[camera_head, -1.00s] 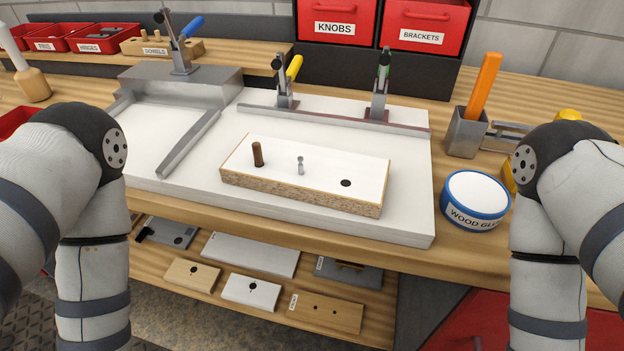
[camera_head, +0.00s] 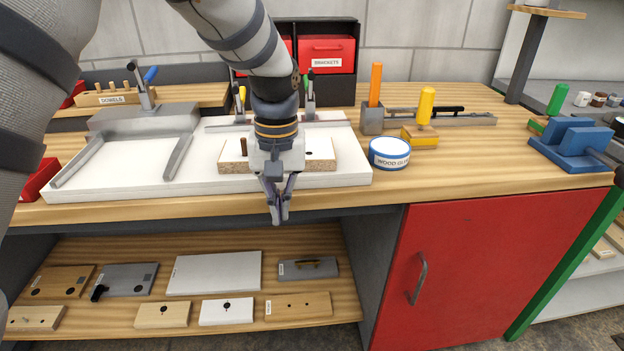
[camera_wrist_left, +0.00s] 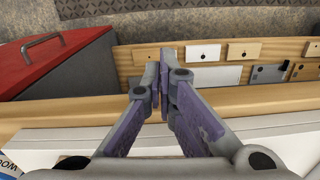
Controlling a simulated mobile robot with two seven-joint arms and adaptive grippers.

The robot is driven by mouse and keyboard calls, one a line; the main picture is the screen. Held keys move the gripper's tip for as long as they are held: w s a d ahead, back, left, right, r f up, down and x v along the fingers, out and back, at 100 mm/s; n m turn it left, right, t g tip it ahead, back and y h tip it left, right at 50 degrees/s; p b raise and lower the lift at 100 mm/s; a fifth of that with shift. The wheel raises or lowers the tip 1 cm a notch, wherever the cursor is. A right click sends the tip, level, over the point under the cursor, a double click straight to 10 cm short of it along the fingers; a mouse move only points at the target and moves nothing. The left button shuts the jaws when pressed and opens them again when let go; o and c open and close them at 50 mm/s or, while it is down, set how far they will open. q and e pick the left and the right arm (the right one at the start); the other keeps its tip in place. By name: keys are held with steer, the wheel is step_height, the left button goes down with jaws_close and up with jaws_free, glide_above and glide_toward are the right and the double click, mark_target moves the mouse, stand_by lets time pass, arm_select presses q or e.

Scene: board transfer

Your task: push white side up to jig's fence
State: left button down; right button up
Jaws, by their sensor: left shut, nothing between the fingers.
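The white side (camera_head: 322,153), a thick board with a white top and speckled chipboard edge, lies flat on the white jig. A brown dowel (camera_head: 244,147) stands in its left part; a dark hole shows at its right. The jig's fence (camera_head: 328,117) is a low metal strip behind the board, with a strip of white jig between them. My left gripper (camera_head: 279,219) is shut and empty, pointing down just in front of the jig's front edge. It hides the board's middle. Its closed fingers also show in the left wrist view (camera_wrist_left: 164,75). My right gripper is out of view.
A wood glue tub (camera_head: 390,155) stands right of the jig, near an orange-handled tool (camera_head: 376,85) in a metal holder. Toggle clamps rise at the fence. Several panels lie on the shelf below. The bench right of the glue is mostly clear.

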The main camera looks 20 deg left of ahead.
arm_select(q)
step_height(320, 180, up, 15)
steer(key=n, duration=0.1)
steer(key=w+f, duration=0.1)
steer(key=f, duration=0.2)
steer(key=w+a+f, duration=0.1)
steer(key=f, duration=0.2)
steer(key=w+f, duration=0.1)
steer(key=f, duration=0.2)
steer(key=shift+w+a+f+b, duration=0.3)
steer(key=shift+w+a+f, duration=0.05)
steer(key=shift+a, duration=0.05)
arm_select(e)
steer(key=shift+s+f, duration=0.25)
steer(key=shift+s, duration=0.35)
arm_select(q)
steer(key=shift+w, duration=0.1)
